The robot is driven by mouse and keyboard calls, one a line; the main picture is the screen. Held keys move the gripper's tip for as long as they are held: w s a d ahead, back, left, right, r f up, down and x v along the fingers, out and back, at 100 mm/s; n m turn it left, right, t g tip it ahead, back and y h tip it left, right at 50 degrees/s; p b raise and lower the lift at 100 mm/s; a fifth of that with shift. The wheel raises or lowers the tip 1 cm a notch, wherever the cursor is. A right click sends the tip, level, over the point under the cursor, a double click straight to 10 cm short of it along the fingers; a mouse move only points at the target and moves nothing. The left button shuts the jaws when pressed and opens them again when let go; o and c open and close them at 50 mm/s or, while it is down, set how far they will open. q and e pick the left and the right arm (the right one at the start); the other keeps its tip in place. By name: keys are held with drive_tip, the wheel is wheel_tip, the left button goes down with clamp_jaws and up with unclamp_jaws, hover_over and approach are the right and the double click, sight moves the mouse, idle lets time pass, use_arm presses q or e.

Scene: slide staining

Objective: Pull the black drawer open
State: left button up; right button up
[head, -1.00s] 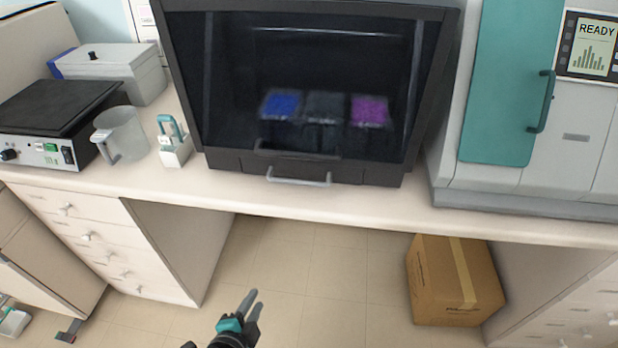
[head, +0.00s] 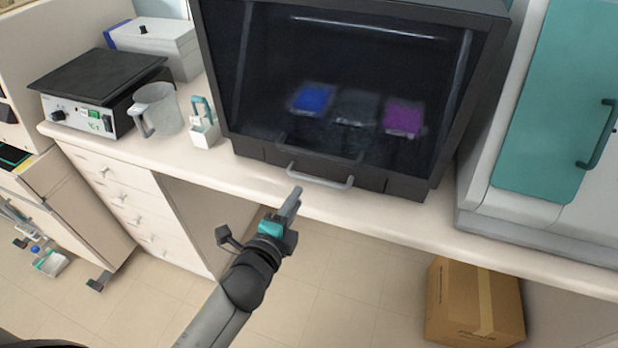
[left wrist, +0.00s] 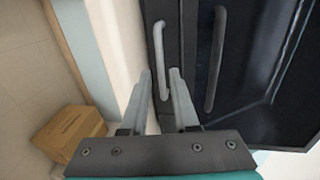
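The black drawer (head: 322,171) is in the base of the black glass-fronted cabinet (head: 457,105) on the bench. Its front looks flush with the base, and a grey bar handle (head: 325,183) sticks out from it. My left gripper (head: 296,192) is just in front of the handle's left part in the head view. In the left wrist view the gripper (left wrist: 159,73) has its two fingers apart, with the drawer handle (left wrist: 160,50) in line with the gap between them. Whether the fingertips reach around the bar is unclear. My right gripper is not in view.
A second handle (left wrist: 217,55) sits on the glass front just above the drawer. A jug (head: 157,110) and a small teal-handled holder (head: 203,130) stand left of the cabinet. A cardboard box (head: 455,300) is on the floor below. The bench edge lies under my gripper.

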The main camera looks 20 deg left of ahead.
sight(308, 180)
use_arm(q)
drive_tip(key=b+x, duration=0.1)
drive_tip(key=x, duration=0.8)
clamp_jaws()
idle(1.4)
